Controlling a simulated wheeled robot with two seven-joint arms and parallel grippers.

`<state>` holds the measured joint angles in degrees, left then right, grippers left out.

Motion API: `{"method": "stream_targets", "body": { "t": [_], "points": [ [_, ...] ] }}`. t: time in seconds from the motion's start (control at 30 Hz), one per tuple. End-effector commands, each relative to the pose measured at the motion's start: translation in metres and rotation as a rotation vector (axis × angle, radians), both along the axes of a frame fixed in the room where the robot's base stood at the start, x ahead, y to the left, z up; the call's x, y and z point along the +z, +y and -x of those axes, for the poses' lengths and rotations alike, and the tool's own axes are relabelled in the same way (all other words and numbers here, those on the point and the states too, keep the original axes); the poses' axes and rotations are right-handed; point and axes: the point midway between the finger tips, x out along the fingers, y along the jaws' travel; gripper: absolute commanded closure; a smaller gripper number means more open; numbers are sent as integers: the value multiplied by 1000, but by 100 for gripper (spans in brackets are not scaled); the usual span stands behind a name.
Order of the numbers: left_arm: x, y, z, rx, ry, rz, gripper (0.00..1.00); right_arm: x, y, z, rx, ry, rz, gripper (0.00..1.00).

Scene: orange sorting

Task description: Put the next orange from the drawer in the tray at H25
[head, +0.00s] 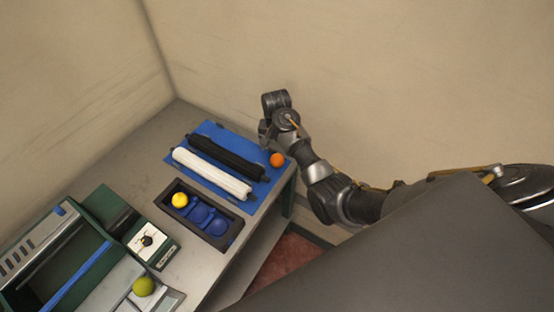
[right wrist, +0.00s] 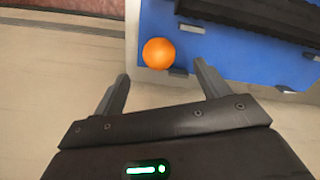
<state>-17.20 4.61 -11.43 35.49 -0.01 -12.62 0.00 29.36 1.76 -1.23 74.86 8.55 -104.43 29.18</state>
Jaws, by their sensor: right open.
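An orange ball-like fruit (head: 277,159) sits at the right edge of the blue base of a roller unit. In the right wrist view the orange (right wrist: 158,53) lies just beyond and between my open fingertips, with no clear contact. My right gripper (right wrist: 161,70) is open and empty; in the head view its fingers are small and dark, close above the roller unit. A dark tray (head: 235,236) with blue hollows holds a yellow fruit (head: 179,200) in its left end. No H25 label is readable. I cannot tell which part is the drawer. My left gripper is out of view.
The roller unit has a white roller (head: 212,172) and a black roller (head: 228,158). At left stand a green-framed machine (head: 105,212), a dial box (head: 148,242) and a yellow-green fruit (head: 143,286). The grey table (head: 122,168) is bare toward the back wall.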

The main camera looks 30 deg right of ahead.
Motion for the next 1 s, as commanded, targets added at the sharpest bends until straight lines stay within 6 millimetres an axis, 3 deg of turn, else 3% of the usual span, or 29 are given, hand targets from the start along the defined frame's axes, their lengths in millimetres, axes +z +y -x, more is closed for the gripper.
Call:
{"method": "stream_targets", "body": {
  "t": [0.13, 0.37, 0.7, 1.0],
  "points": [
    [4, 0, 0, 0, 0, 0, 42, -14, 0, 0, 0, 1, -1, 25],
    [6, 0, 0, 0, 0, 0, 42, -20, 0, 0, 1, -1, -1, 25],
    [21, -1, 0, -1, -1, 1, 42, -64, -4, 0, 1, 1, -1, 25],
    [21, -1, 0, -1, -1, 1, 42, -70, -4, 0, 1, -2, -1, 25]
  ]
}}
